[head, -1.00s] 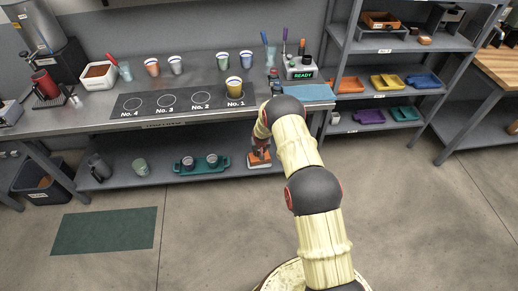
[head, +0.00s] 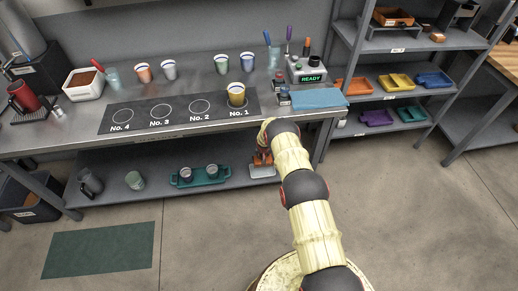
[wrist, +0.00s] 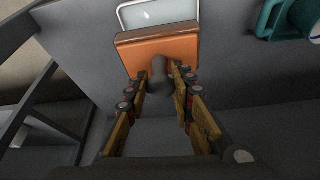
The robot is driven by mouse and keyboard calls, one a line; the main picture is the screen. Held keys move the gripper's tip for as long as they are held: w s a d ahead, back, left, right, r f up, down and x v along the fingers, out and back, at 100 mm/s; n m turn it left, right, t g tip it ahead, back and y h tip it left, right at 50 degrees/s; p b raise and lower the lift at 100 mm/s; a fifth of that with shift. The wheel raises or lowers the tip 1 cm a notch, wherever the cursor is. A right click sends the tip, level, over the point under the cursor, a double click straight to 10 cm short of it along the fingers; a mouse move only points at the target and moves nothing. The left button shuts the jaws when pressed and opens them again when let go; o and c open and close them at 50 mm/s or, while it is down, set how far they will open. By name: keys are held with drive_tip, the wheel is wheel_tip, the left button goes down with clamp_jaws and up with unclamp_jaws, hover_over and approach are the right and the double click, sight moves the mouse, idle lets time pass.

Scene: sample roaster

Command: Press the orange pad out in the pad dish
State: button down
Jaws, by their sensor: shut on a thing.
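The orange pad (wrist: 152,50) is a flat block with a dark upright handle (wrist: 159,78). My gripper (wrist: 160,92) is shut on that handle in the wrist view. The pad dish (wrist: 135,15), shallow with a pale rim and grey inside, lies just beyond the pad, which covers its near part. I cannot tell whether they touch. In the head view the dish (head: 262,172) sits at the right of the lower shelf, with the orange pad (head: 261,158) just behind it, partly hidden by my arm.
A teal tray (head: 213,181) with two cups stands left of the dish on the lower shelf (head: 155,180); its edge also shows in the wrist view (wrist: 266,20). A shelf rack (head: 345,95) stands to the right.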

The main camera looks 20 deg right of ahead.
drive_tip(key=shift+w+f, duration=0.2)
drive_tip(key=shift+w, duration=0.15)
drive_tip(key=shift+f+b, duration=2.4)
drive_tip(key=shift+f, duration=1.75)
drive_tip(key=shift+s+f, duration=0.1)
drive_tip(key=shift+f, duration=0.75)
drive_tip(key=shift+r+p, duration=1.8)
drive_tip(key=shift+r, duration=1.35)
